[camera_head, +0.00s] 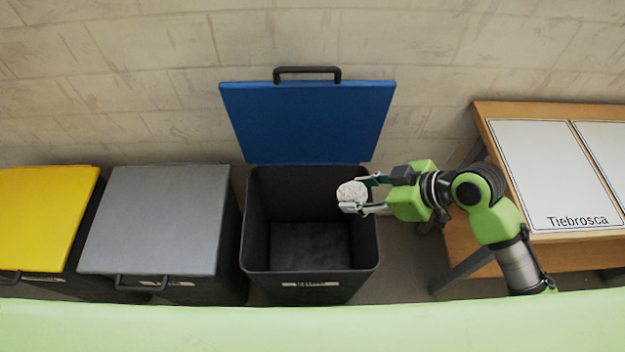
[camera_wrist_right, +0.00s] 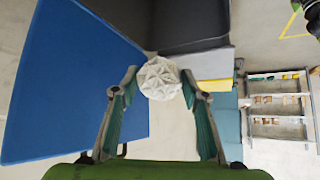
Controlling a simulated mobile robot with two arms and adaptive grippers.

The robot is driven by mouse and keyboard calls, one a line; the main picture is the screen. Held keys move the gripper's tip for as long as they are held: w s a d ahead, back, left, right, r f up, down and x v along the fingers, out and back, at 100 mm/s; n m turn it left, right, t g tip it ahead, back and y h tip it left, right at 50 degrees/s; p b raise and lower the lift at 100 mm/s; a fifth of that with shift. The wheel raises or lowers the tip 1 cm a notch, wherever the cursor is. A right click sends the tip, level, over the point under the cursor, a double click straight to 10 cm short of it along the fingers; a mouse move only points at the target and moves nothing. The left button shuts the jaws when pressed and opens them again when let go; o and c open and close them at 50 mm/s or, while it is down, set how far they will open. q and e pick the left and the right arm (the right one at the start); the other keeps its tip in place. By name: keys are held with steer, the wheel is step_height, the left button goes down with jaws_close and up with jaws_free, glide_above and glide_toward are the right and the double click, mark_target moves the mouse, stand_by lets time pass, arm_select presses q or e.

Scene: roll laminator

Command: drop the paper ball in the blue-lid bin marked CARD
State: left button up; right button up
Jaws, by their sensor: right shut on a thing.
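The white crumpled paper ball (camera_head: 351,193) is between the fingertips of my right gripper (camera_head: 364,194), which is shut on it. They are over the right part of the open mouth of the dark bin (camera_head: 255,215). The bin's blue lid (camera_head: 308,120) stands raised against the wall. The label (camera_head: 310,284) on the bin's front is too small to read. In the right wrist view the paper ball (camera_wrist_right: 159,78) sits between the two fingertips, with the blue lid (camera_wrist_right: 65,85) to the left. My left gripper is not in view.
A grey-lid bin (camera_head: 155,220) and a yellow-lid bin (camera_head: 45,215), both closed, stand to the left. A wooden table (camera_head: 485,125) with white sheets (camera_head: 555,170) stands to the right. The right wrist view shows a shelf (camera_wrist_right: 278,105) with small items.

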arm_select(q)
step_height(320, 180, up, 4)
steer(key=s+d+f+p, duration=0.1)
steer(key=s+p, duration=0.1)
steer(key=p, duration=0.1)
arm_select(e)
steer(key=w+a+f+n+g, duration=0.1)
steer(key=w+a+f+n, duration=0.15)
steer(key=a+f, duration=0.5)
arm_select(q)
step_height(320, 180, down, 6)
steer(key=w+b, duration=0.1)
steer(key=b, duration=0.5)
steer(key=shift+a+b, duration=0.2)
steer(key=shift+b, duration=0.15)
arm_select(e)
steer(key=shift+m, duration=0.45)
steer(key=f, duration=0.1)
steer(key=a+f, duration=0.1)
steer(key=f, duration=0.1)
steer(key=w+f, duration=0.1)
steer(key=f, duration=0.1)
steer(key=shift+a+f, duration=0.2)
steer(key=shift+a, duration=0.2)
steer(key=o, duration=0.9)
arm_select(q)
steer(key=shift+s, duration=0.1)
